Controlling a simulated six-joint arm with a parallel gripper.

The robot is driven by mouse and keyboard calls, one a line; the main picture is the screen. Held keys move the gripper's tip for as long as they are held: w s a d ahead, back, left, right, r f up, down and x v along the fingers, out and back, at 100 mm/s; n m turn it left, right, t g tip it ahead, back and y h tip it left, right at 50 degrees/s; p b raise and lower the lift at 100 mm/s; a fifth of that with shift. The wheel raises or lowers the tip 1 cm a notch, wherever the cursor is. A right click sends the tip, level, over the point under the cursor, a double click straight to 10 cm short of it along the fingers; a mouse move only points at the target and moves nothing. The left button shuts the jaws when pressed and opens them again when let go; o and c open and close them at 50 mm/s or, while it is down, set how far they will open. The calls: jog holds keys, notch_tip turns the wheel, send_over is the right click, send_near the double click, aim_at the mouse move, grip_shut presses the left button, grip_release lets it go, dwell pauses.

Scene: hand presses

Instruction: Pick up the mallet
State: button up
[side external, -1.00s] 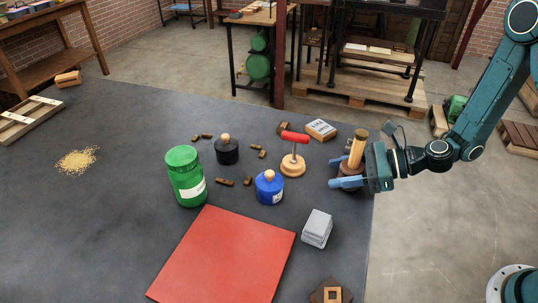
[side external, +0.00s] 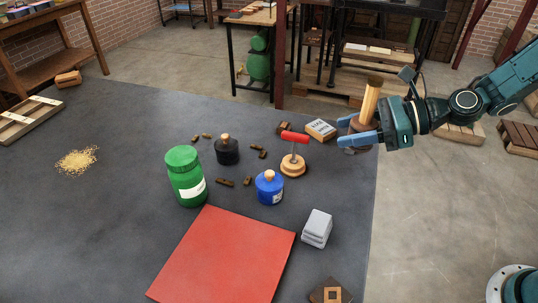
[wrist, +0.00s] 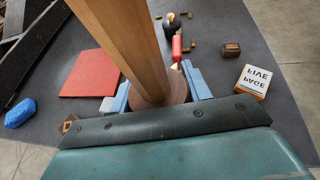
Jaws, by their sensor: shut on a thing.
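The mallet has a light wooden handle (side external: 371,98) that stands up, leaning slightly right, above a brown round head (side external: 362,128). My gripper (side external: 358,137) is shut on the mallet, with its blue fingers on both sides of the head. It holds the mallet above the table's right edge. In the wrist view the handle (wrist: 122,45) rises toward the camera and the round head (wrist: 160,104) sits between the blue fingers (wrist: 160,90). The underside of the head is partly hidden by the fingers.

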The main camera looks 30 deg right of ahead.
aim_at(354, 120)
jog(key=shift+r, duration=4)
